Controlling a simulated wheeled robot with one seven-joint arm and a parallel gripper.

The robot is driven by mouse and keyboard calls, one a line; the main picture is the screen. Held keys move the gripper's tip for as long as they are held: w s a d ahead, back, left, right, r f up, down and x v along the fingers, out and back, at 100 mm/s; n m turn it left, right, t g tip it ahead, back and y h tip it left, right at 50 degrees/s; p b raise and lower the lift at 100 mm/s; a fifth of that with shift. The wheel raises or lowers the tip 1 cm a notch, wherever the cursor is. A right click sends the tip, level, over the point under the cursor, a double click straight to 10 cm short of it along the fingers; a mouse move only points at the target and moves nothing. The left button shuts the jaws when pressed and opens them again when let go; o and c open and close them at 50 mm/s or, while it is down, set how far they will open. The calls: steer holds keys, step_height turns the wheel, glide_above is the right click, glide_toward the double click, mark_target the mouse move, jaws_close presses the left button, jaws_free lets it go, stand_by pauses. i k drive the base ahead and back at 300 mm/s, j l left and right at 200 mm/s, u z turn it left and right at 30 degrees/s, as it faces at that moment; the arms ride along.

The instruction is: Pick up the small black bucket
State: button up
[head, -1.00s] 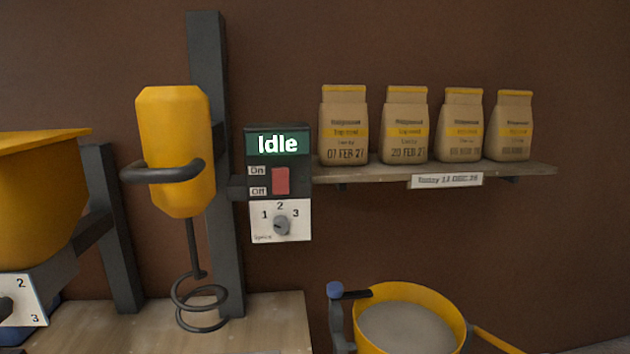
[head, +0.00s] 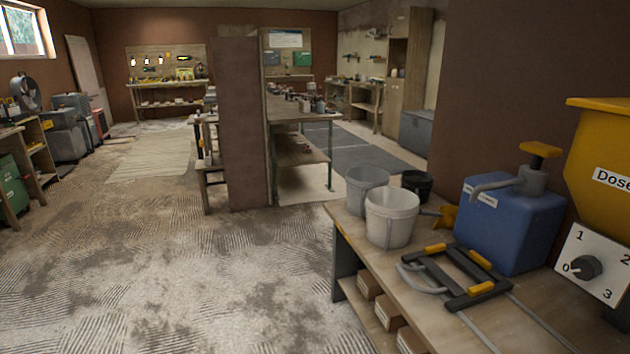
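The small black bucket (head: 424,184) stands at the back of the wooden workbench on the right in the head view. A white bucket (head: 391,219) in front hides part of its left side, and a grey bucket (head: 366,180) stands to its left. The blue container with a yellow-topped pump (head: 512,222) is to its right. I cannot tell whether the black bucket holds anything. My gripper is not in view.
The workbench (head: 350,222) carries a black frame with yellow grips (head: 465,278) and a yellow dosing hopper (head: 600,150) at right. Small boxes (head: 388,312) lie on its lower shelf. Rough, streaked floor (head: 190,270) is open to the left. A brown partition (head: 240,125) stands beyond.

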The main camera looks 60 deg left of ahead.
mark_target(416, 189)
steer(key=u, duration=1.15)
steer(key=z, duration=2.75)
steer(key=u, duration=2.75)
steer(key=i+j+u, duration=0.25)
steer(key=i, duration=0.45)
steer(key=i+u, duration=0.3)
steer(key=i, duration=0.4)
